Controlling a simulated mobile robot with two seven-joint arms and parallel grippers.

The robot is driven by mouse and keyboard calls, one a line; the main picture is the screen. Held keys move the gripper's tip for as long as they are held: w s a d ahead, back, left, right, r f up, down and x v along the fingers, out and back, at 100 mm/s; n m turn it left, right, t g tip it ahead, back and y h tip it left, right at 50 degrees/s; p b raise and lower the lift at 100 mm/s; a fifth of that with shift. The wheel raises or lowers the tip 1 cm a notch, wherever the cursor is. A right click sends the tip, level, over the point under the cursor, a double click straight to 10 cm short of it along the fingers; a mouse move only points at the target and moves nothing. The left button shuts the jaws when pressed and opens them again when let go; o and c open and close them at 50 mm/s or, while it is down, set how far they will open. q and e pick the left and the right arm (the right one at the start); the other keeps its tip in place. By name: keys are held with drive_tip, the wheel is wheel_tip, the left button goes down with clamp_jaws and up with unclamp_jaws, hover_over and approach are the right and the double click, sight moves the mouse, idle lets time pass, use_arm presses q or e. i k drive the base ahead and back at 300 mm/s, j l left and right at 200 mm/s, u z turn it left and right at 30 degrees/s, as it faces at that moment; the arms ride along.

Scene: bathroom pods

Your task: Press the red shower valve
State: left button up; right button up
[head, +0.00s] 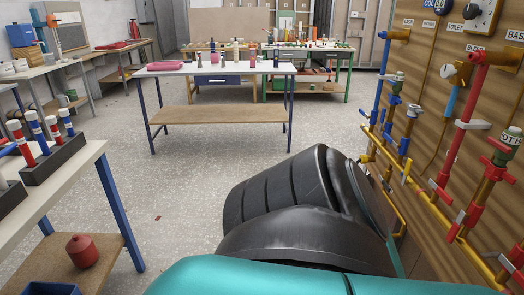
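A wooden panel (430,75) on the right carries blue, yellow and red pipework. I cannot tell which red part is the shower valve; the small labels are hard to read. Neither of my grippers shows. A black ribbed link and teal parts of my own body fill the lower middle and hide the lower left of the panel.
A white-topped table (220,69) with small items stands ahead. A cluttered workbench (300,50) is behind it. A nearer table (70,178) on the left holds red, white and blue tools. The speckled floor (185,185) between them is mostly clear.

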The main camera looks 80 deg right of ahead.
sight(454, 230)
drive_tip(key=z, duration=4)
drive_tip(key=j+z, duration=0.1)
drive_tip(key=z, duration=0.15)
drive_tip(key=i+j+z, duration=0.1)
drive_tip(key=z, duration=0.15)
drive_tip(key=i+j+z, duration=0.1)
drive_tip(key=j+z, duration=0.2)
drive_tip(key=j, duration=0.6)
drive_tip(key=j+z, duration=0.3)
drive_tip(key=j, duration=0.6)
drive_tip(key=j+z, duration=0.1)
drive_tip(key=j, duration=1.75)
